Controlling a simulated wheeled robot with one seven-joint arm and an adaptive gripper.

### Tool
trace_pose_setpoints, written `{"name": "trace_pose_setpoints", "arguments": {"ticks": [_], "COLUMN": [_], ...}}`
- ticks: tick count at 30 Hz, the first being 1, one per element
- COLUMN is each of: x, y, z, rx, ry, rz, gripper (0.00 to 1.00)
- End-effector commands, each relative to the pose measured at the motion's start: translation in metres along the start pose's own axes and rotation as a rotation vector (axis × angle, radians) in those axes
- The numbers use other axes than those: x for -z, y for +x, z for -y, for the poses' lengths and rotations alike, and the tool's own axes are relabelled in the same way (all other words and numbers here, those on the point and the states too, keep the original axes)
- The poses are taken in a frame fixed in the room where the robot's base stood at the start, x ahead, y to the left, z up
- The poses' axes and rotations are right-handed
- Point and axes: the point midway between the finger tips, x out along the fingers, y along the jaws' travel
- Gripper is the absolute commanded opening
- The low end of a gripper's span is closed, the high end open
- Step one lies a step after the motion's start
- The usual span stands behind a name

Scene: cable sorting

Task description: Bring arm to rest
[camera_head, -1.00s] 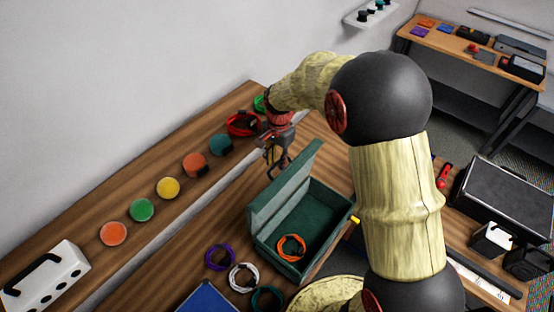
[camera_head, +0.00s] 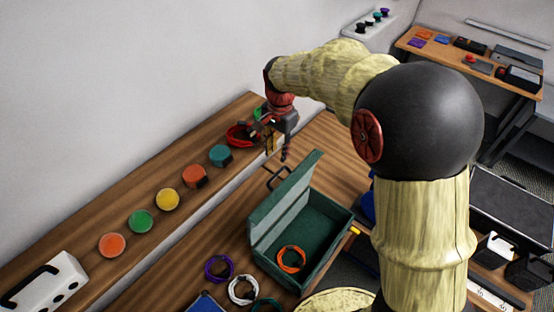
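My gripper (camera_head: 279,148) hangs over the far part of the table, beyond the open green box (camera_head: 272,204). It points down and is small and partly blurred into the dark parts behind it, so its finger state does not show clearly. My arm reaches from the right across the top to it. An orange cable coil (camera_head: 291,259) lies inside the green box. A red cable coil (camera_head: 238,135) lies on the shelf close to the left of my gripper.
The shelf (camera_head: 75,226) along the wall holds several coloured round pieces and a white case (camera_head: 45,283). A second table (camera_head: 480,60) stands at the back right.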

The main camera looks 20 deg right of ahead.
Motion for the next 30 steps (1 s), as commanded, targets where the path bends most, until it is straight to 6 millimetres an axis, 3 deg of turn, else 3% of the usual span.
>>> {"name": "trace_pose_setpoints", "arguments": {"ticks": [6,22,27,30], "x": [0.000,0.000,0.001,-0.005], "y": [-0.013,-0.013,-0.013,-0.001], "z": [0.000,0.000,0.001,-0.010], "rx": [-0.001,-0.001,0.004,-0.013], "ry": [0.000,-0.010,-0.121,-0.237], "rz": [0.000,0.000,-0.003,0.008], "gripper": [0.28,0.28,0.28,0.28]}}
